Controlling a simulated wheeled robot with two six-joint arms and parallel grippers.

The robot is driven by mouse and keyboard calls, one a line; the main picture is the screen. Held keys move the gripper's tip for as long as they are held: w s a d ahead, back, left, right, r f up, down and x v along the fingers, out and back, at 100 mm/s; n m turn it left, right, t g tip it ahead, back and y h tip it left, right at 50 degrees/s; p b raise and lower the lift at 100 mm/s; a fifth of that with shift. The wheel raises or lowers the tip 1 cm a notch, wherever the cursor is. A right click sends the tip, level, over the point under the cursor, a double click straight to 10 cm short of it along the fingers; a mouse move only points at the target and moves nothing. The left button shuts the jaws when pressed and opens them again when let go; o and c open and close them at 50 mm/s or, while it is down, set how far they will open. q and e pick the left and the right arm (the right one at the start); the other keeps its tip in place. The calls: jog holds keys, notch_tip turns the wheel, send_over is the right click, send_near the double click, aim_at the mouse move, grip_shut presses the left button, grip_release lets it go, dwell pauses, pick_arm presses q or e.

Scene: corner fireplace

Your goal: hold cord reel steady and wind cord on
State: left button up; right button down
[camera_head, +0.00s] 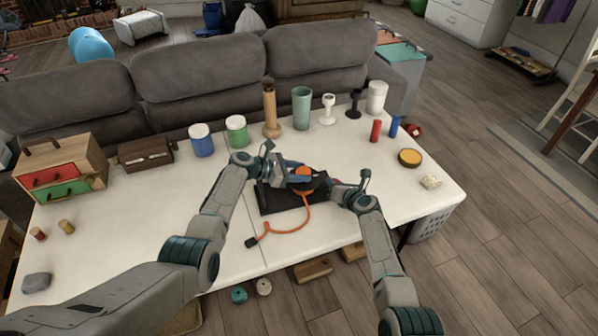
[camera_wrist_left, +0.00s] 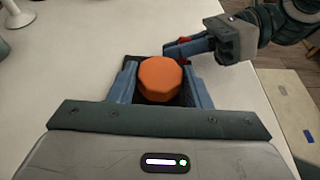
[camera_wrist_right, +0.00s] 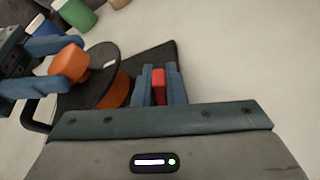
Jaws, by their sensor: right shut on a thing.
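The cord reel (camera_wrist_right: 112,88), dark-rimmed with an orange drum, sits on a black base (camera_head: 278,201) near the table's front edge. An orange cord (camera_head: 300,224) runs from it in a curve to a black plug (camera_head: 251,242) on the table. My left gripper (camera_wrist_left: 160,72) is open, its fingers on either side of the reel's orange knob (camera_wrist_left: 160,80), seemingly with small gaps. My right gripper (camera_wrist_right: 160,84) is shut on a small red handle (camera_wrist_right: 158,88) at the reel's right side. What joins the handle to the reel is hidden.
A row of jars, a vase (camera_head: 302,108), candle holders and cups stands behind the reel. A drawer box (camera_head: 62,165) is at the left. A yellow-topped tin (camera_head: 410,157) lies right. The sofa (camera_head: 200,80) closes off the back. The table's left middle is clear.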

pick_arm(q)
jog(key=c, duration=0.5)
jog(key=shift+o, duration=0.2)
jog(key=shift+w, duration=0.1)
jog(key=shift+m+g, duration=0.8)
jog(key=shift+g, duration=0.1)
jog(key=o, duration=1)
jog(key=shift+c, duration=0.2)
jog(key=shift+a+h, duration=0.2)
jog(key=shift+h, duration=0.1)
jog(key=v, duration=1.1)
jog(key=shift+a+r, duration=0.2)
jog(key=shift+a, duration=0.1)
